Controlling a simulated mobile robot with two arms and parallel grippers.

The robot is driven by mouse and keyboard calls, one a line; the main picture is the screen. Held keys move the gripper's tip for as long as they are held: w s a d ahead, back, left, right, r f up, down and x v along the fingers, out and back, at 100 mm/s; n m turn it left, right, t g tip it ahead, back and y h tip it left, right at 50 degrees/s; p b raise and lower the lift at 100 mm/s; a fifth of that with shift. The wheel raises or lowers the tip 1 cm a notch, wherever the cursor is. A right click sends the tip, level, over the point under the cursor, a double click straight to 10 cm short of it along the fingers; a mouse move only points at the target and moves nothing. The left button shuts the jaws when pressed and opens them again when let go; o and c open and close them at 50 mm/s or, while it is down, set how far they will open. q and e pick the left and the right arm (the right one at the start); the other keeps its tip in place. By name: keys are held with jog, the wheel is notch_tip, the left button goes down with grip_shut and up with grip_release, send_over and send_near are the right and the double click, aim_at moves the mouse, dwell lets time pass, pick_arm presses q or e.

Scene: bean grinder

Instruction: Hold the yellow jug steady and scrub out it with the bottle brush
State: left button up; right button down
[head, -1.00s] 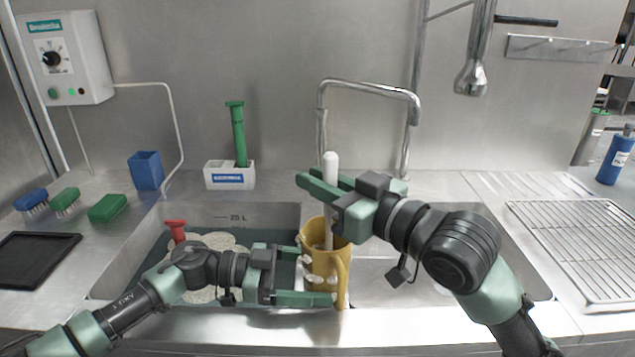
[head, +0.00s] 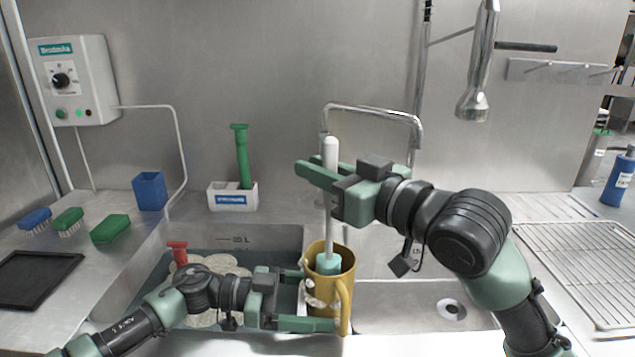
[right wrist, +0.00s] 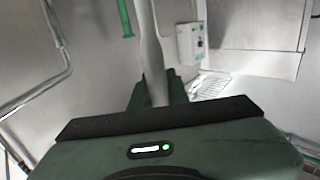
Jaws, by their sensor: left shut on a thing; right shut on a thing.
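The yellow jug (head: 343,282) stands upright over the divider between the two sinks, its handle facing front right. White foam clings to its left side. My left gripper (head: 318,298) is shut on the jug from the left. My right gripper (head: 322,178) is shut on the white handle of the bottle brush (head: 329,222), above the jug. The brush is upright, and its pale teal head shows at the jug's mouth, partly inside. In the right wrist view the white brush handle (right wrist: 150,55) rises between the fingers. The jug's inner bottom is hidden.
The left sink (head: 255,240) holds foamy water and a red-handled item (head: 177,251). The right sink (head: 400,305) is empty, with a drain. A faucet (head: 370,110) arches behind the jug. Brushes, a green pad (head: 110,229) and a black tray (head: 35,280) lie at left.

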notch_tip(320, 180, up, 10)
jog(key=shift+r, duration=0.15)
dwell(0.8)
dwell(0.9)
pick_arm(q)
jog(key=o, duration=0.9)
